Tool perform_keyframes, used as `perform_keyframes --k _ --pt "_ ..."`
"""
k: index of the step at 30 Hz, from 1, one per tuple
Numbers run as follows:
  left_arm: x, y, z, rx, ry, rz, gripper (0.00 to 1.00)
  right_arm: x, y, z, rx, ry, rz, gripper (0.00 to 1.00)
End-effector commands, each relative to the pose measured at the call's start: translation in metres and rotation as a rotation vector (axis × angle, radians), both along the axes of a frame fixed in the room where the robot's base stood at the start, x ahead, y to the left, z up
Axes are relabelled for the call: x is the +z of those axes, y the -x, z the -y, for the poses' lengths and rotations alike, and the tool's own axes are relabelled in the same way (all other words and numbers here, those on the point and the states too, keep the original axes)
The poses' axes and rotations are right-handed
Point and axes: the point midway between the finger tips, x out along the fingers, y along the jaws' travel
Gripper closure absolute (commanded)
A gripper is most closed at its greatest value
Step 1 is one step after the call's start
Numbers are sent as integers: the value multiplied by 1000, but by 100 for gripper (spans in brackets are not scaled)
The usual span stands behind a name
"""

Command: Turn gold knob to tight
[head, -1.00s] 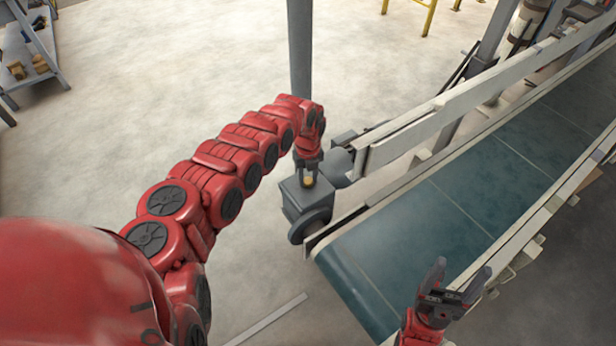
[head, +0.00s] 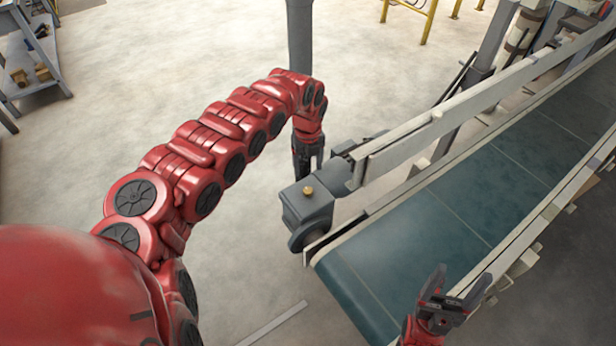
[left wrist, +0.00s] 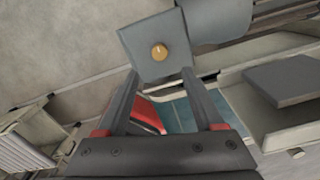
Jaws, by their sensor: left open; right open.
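The gold knob (head: 308,190) sits on top of the grey gearbox (head: 305,208) at the near left end of the conveyor. In the left wrist view the gold knob (left wrist: 159,53) shows on the gearbox face, just beyond my fingertips and between their lines. My left gripper (head: 307,170) is open and empty, pointing down behind the gearbox in the head view, apart from the knob. It also shows in the left wrist view (left wrist: 162,78). My right gripper (head: 463,285) is open and empty over the near side of the conveyor.
The conveyor's green belt (head: 440,215) with pale side rails (head: 440,128) runs to the upper right. A grey post (head: 300,40) stands behind my left gripper. A grey shelf cart (head: 35,60) is at the far left. The floor left of the gearbox is clear.

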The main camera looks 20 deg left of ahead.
Motion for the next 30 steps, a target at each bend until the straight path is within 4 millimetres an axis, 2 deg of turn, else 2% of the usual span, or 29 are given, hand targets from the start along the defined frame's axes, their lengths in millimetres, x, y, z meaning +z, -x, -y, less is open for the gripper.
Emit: perform_keyframes --k 1,3,6,10,15,30 --pt "16 -1 -2 0 -4 3 31 4 0 0 0 0 0 29" --pt "31 0 -1 0 -2 2 31 5 0 0 0 0 0 29" --pt "49 0 0 -1 0 0 31 6 0 0 0 0 0 29" --pt "64 0 0 -1 1 1 31 7 0 0 0 0 0 29" --pt "71 1 0 0 0 -4 31 7 0 0 0 0 0 29" --pt "71 1 0 -1 0 -3 31 7 0 0 0 0 0 29"
